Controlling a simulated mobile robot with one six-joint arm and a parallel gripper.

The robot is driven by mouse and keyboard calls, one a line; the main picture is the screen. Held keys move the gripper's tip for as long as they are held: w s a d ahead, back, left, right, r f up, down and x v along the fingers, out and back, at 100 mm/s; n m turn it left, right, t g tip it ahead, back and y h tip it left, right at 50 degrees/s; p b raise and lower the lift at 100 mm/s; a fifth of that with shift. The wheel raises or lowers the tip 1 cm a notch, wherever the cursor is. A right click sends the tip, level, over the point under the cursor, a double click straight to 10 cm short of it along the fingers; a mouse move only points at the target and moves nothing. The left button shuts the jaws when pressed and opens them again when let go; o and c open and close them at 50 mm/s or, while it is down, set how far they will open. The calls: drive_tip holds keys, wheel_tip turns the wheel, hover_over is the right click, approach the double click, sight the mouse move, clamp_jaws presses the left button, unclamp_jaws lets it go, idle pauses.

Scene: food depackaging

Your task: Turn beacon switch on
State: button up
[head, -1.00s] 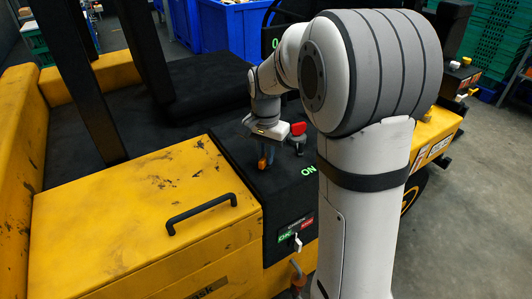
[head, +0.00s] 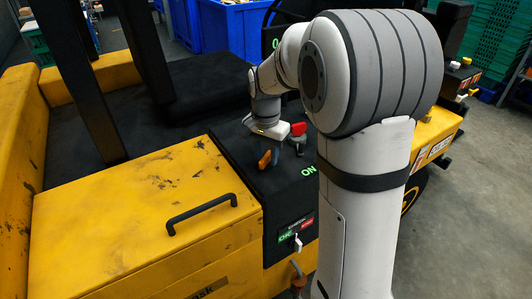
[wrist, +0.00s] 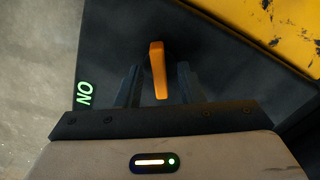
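An orange lever (head: 264,160) stands on the black panel of the yellow vehicle; I take it as the beacon switch, though no beacon label is readable. My gripper (head: 270,156) is low over the panel at this lever. In the wrist view the orange lever (wrist: 158,70) stands between the two dark fingers of my gripper (wrist: 160,68), with a gap on both sides. The gripper is open around it. A glowing green ON label (wrist: 84,94) lies to the left in that view. The lever's base is partly hidden.
A red knob (head: 297,130) stands close to the right of my gripper. A green and red switch plate (head: 296,238) with a pale toggle is on the panel's front face. A yellow cover (head: 130,220) with a black handle (head: 201,211) lies to the left.

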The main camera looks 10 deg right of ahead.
sight(266, 156)
wheel_tip(266, 156, up, 7)
drive_tip(key=shift+r, duration=0.4)
